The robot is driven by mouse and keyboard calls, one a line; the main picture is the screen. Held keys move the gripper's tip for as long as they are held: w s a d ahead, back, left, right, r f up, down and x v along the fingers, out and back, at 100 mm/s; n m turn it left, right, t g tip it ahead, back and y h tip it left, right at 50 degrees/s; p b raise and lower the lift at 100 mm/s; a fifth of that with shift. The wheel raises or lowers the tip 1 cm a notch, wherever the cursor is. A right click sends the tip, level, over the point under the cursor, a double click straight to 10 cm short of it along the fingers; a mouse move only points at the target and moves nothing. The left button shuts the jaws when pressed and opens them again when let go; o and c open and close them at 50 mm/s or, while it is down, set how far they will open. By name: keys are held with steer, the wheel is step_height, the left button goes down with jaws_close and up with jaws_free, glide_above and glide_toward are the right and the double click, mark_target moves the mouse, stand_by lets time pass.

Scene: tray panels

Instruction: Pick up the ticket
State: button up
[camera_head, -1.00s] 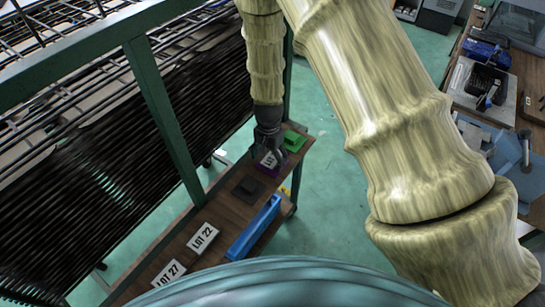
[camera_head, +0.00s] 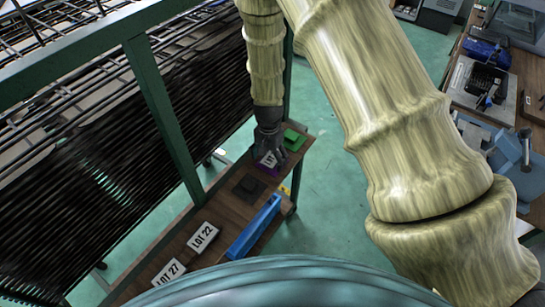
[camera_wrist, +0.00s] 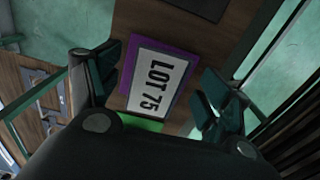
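A white ticket reading LOT 75 (camera_wrist: 154,82) lies on a purple panel (camera_wrist: 125,57) in the wrist view. In the head view the same ticket (camera_head: 267,159) shows partly at the far part of the wooden shelf, with my gripper (camera_head: 268,152) over it and hiding some of it. In the wrist view my gripper (camera_wrist: 160,84) is open, with one finger to the left of the ticket and one to the right. I cannot tell how high the fingertips are above it. Two more tickets, LOT 22 (camera_head: 202,237) and LOT 27 (camera_head: 168,274), lie nearer on the shelf.
A green panel (camera_head: 295,139) lies just beyond the purple one. A dark panel (camera_head: 248,187) and a long blue tray (camera_head: 253,229) lie on the nearer side. A green frame post (camera_head: 165,120) and dark racks stand at the left. Open floor (camera_head: 335,180) is to the right.

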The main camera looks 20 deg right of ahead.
steer(key=c, duration=0.9)
